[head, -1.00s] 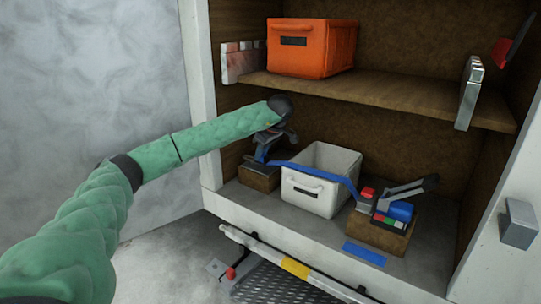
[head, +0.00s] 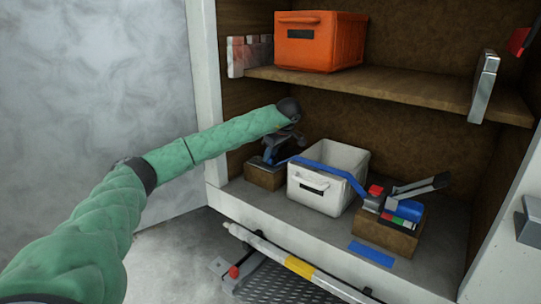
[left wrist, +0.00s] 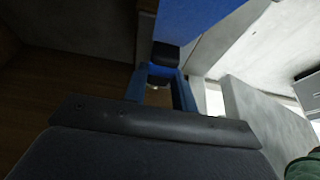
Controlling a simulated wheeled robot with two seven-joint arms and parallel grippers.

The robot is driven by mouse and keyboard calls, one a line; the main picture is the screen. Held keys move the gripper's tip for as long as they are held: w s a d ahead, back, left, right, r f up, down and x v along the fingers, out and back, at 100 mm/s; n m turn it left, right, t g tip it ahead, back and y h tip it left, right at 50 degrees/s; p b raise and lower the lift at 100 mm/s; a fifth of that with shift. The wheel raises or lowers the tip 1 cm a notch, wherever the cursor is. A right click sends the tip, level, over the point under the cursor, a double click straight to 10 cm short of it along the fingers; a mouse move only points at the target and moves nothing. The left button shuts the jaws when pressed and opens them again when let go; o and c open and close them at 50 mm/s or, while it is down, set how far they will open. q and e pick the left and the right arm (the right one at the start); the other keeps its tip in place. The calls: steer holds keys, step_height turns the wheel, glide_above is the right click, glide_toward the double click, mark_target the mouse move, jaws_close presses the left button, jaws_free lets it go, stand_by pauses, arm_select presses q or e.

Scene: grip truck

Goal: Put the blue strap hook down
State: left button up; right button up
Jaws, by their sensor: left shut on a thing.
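My left gripper (head: 276,157), at the end of the green-sleeved arm, is low at the left of the lower compartment, just above the left wooden block (head: 263,178). My right gripper is not in view.
The white bin (head: 310,197) stands between the blocks, close to my gripper. An orange crate (head: 320,40) sits on the wooden shelf (head: 400,88) above. A blue strip (head: 371,254) lies on the floor's front edge. A white bar with a yellow band (head: 298,267) runs below it.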

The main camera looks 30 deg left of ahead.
arm_select(q)
steer(key=o, duration=1)
steer(key=shift+f, duration=0.1)
steer(key=b+v, duration=0.1)
steer(key=v, duration=0.4)
steer(key=shift+w, duration=0.1)
steer(key=d, duration=0.8)
steer(key=s+d, duration=0.1)
steer(key=d, duration=0.3)
steer(key=shift+b, duration=0.4)
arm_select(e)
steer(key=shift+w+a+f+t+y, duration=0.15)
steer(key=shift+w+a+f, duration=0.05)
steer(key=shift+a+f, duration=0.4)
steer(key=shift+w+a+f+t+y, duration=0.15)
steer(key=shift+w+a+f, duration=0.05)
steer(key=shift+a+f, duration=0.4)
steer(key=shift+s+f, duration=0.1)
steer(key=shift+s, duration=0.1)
